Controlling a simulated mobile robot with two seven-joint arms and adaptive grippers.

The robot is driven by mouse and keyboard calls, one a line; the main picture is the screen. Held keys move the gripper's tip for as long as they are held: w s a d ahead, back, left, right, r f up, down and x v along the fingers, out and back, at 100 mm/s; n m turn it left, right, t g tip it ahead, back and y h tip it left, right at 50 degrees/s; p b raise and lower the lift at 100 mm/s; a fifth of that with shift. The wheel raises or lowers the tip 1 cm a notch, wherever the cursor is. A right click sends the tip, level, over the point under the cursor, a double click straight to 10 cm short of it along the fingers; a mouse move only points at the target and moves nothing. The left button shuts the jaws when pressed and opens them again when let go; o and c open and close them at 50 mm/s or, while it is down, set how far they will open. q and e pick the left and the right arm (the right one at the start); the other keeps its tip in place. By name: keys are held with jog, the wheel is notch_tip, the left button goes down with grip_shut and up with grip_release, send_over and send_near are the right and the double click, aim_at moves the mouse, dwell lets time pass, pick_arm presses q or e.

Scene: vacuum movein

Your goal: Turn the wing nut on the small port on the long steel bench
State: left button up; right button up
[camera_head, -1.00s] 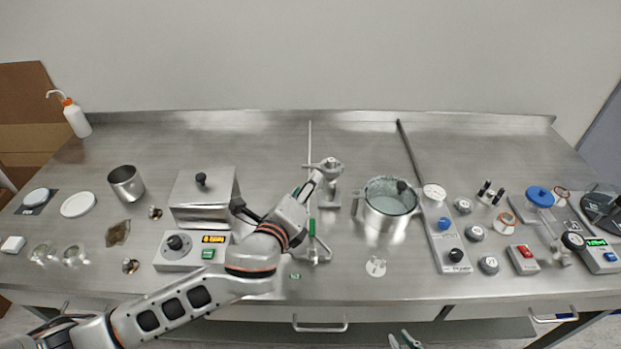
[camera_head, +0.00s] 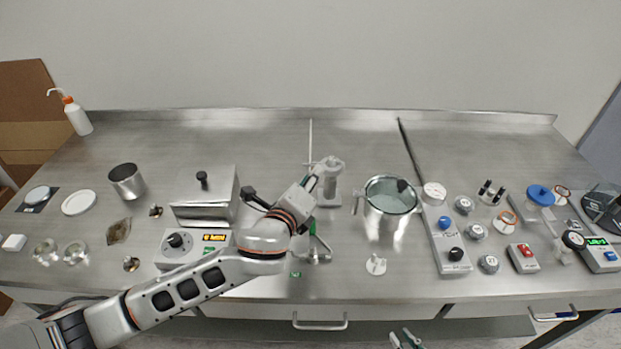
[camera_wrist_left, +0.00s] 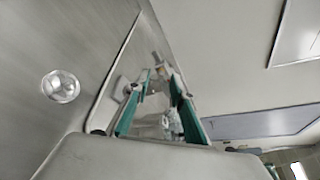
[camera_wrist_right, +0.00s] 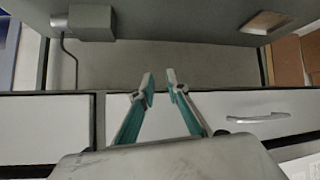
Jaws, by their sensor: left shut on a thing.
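The small port (camera_head: 332,190) is a pale steel fitting standing near the middle of the long steel bench (camera_head: 270,140). Its upper end is partly covered by my left gripper (camera_head: 323,167). The left gripper reaches in from the left and is shut on the wing nut at the top of the port. In the left wrist view the port's pale parts show between and beyond the green-sided fingers (camera_wrist_left: 158,78); the nut's wings are hard to make out. My right gripper (camera_head: 405,339) is below the bench's front edge, open and empty in the right wrist view (camera_wrist_right: 160,82).
A steel pot (camera_head: 390,215) stands just right of the port. A green-marked stand (camera_head: 318,250) is close in front of it, partly behind my left arm. A lidded steel box (camera_head: 205,195) and a control box (camera_head: 190,246) are to the left.

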pick_arm(q)
jog(key=shift+d+r+m+g+y, duration=0.1)
jog(key=shift+m+g+y, duration=0.15)
jog(key=shift+m+y, duration=0.75)
jog(key=shift+d+r+m+g+y, duration=0.1)
jog(key=shift+m+g+y, duration=0.3)
jog(key=shift+m, duration=1)
jog(key=shift+y, duration=0.3)
jog(key=o, duration=1.1)
